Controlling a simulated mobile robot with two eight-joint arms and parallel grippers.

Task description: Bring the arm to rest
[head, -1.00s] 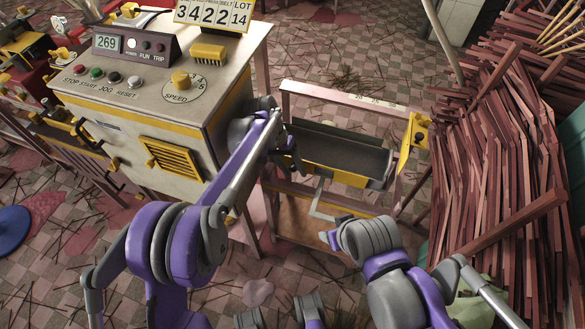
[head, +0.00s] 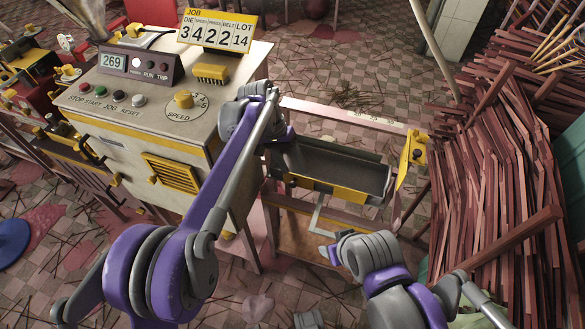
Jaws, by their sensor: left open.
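My left arm (head: 205,215) reaches up from the lower left, its forearm in front of the machine's right side. My left gripper (head: 284,158) is small and dark beyond the wrist, at the left end of a grey trough (head: 340,165). It is open and I see nothing held in it. Whether it touches the trough is hard to tell. My right arm (head: 385,275) is bent at the lower right, below the trough. Its gripper does not show clearly.
A control machine (head: 130,130) with buttons, a speed knob and a 269 display stands at the left. A big pile of brown sticks (head: 500,170) fills the right. The tiled floor (head: 345,60) behind the trough is mostly open, with scattered sticks.

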